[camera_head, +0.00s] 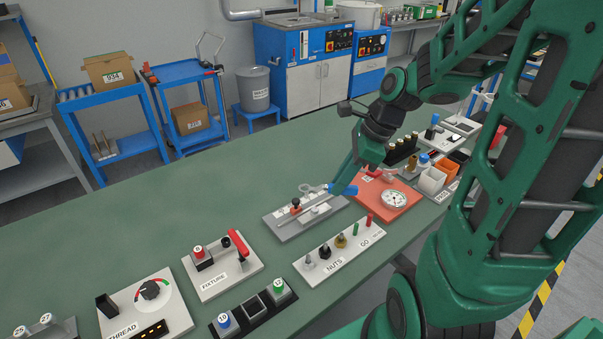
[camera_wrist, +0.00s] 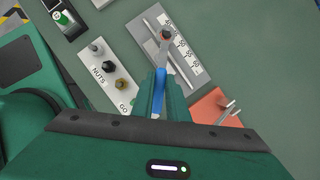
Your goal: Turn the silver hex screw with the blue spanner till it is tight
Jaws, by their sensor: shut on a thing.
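My gripper (camera_wrist: 156,112) is shut on the blue handle (camera_wrist: 160,75) of the spanner; it shows in the head view too (camera_head: 346,188). The spanner's silver head (camera_head: 308,188) points away from the fingers, over the grey plate (camera_head: 281,226) with white labels. In the wrist view the head overlaps a small reddish-dark post (camera_wrist: 166,35) on that plate, which also shows in the head view (camera_head: 296,207). In the head view the spanner's head looks a little above it. I cannot tell whether they touch.
A white NUTS/GO board (camera_head: 318,268) with several small upright posts stands in front of the plate. An orange board with a dial (camera_head: 394,199) is close on the right. A fixture board (camera_head: 222,278) with a red lever is at left. The green bench (camera_head: 150,215) behind is clear.

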